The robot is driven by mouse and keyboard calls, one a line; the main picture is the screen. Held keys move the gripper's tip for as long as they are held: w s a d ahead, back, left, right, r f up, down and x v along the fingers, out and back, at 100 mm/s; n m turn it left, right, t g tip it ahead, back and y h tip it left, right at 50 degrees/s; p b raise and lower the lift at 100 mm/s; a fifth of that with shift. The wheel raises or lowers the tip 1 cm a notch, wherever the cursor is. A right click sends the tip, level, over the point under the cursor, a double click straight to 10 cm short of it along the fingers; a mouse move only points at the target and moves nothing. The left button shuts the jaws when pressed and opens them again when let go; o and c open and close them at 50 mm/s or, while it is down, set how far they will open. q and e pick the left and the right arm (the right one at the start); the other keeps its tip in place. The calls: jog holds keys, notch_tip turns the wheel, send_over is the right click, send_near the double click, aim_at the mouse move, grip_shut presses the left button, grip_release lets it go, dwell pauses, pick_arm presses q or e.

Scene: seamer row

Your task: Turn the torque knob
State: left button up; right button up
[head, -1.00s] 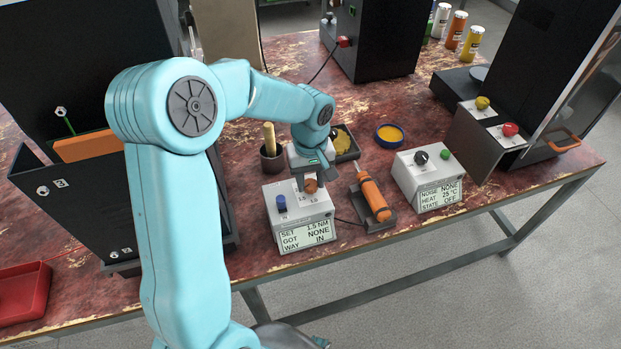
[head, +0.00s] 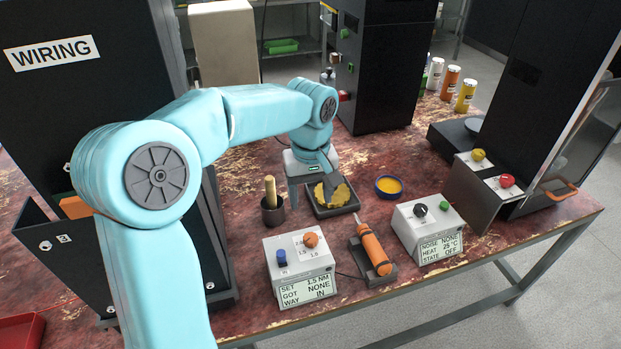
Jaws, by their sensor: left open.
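The torque knob (head: 311,239) is a round orange-brown knob on top of a white control box (head: 298,263), with scale marks such as 1.5 beside it. The box's display reads SET 1.5 NM, GOT NONE, WAY IN. A blue knob (head: 281,257) stands to its left. My left gripper (head: 313,191) is open and apart from the knob, beyond it in the picture near a dark tray of yellow pieces. Nothing shows between its fingers that I can make out as held. My right gripper is out of view.
An orange screwdriver (head: 374,250) rests in a dark holder right of the box. Nearby are a second white box (head: 425,228), a yellow-filled dish (head: 389,187), the dark tray (head: 337,211) and a cup with a stick (head: 272,212). Tall black cabinets stand behind.

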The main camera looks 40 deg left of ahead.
pick_arm(q)
jog(key=shift+r, duration=1.85)
jog(key=shift+s, duration=0.1)
